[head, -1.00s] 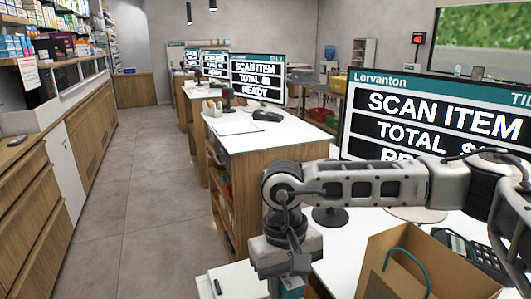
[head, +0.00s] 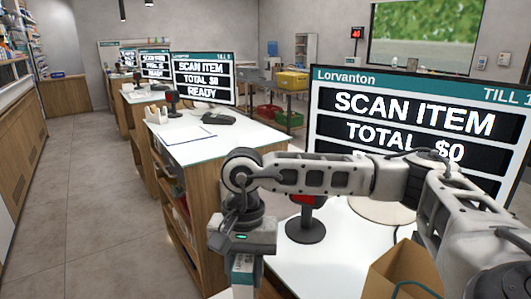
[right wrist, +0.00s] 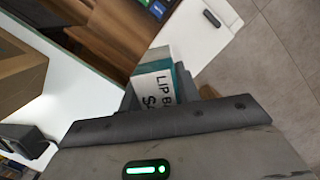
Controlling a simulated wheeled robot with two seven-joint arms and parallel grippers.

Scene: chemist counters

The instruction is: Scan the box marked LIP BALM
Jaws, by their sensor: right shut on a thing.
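My right gripper (head: 243,256) is shut on the LIP BALM box (head: 242,274), a white and teal box that hangs below it beside the near counter. In the right wrist view the box (right wrist: 155,86) shows a white label reading "LIP B", partly cut off, with a price sign under it. A red and black device on a round black stand (head: 305,229), apparently the scanner, stands on the near counter, partly hidden by my right arm. The till screen (head: 410,122) reads SCAN ITEM and TOTAL $0. My left gripper is out of view.
An open brown paper bag (head: 400,272) stands on the near white counter, right of the box. Farther counters with more till screens (head: 203,80) line up behind. The floor aisle (head: 85,190) on the left is clear.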

